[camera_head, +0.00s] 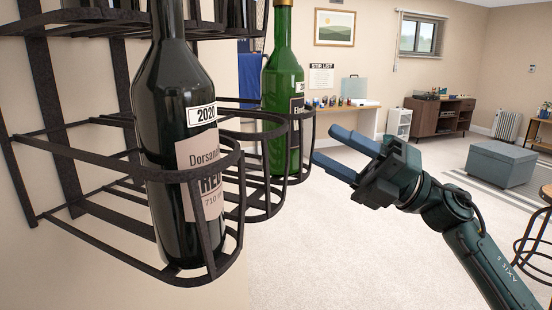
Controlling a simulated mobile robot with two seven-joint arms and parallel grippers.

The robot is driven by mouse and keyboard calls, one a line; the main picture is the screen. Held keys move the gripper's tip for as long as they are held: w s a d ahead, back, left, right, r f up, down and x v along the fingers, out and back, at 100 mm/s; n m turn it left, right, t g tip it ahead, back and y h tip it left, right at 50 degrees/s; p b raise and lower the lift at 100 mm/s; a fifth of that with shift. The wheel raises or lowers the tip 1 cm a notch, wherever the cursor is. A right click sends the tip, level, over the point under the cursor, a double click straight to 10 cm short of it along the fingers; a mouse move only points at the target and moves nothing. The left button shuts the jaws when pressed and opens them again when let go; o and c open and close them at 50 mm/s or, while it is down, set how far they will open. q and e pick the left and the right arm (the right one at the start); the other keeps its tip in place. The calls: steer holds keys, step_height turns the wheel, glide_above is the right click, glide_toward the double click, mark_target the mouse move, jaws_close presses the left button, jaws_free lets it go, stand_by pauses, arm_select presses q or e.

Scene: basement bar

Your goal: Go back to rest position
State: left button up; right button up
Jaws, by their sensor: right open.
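My right gripper (334,155) is in the middle of the head view, with its arm coming in from the lower right. Its two blue fingers are apart with nothing between them, and they point left toward the wine rack. A dark wine bottle (178,110) labelled 2020 stands upright in the near ring of the black metal wine rack (85,205). A green bottle (283,85) stands upright in a ring farther back, just left of the fingers. The gripper appears apart from both bottles. My left gripper is not in view.
A grey ottoman (499,164) and a brown cabinet (437,116) are across the room. A shelf table (352,112) with small items stands at the back wall. A round stool (538,225) is at the right edge. The carpet (340,255) below the gripper is clear.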

steer(key=s+d+f+m+t+h, duration=0.15)
steer(key=f+m+t+h, duration=0.55)
steer(key=f+m, duration=0.75)
steer(key=d+f+m+t+h, duration=0.3)
steer(key=f+m+t+h, duration=0.45)
steer(key=f+m, duration=0.7)
steer(key=s+f+m+g+h+p, duration=0.1)
steer(key=s+f+m+g+h, duration=0.3)
steer(key=s+f, duration=1.3)
step_height(320, 180, down, 3)
steer(key=m+g, duration=0.3)
steer(key=g, duration=0.1)
steer(key=shift+s+d+h, duration=0.35)
steer(key=shift+s+d, duration=0.05)
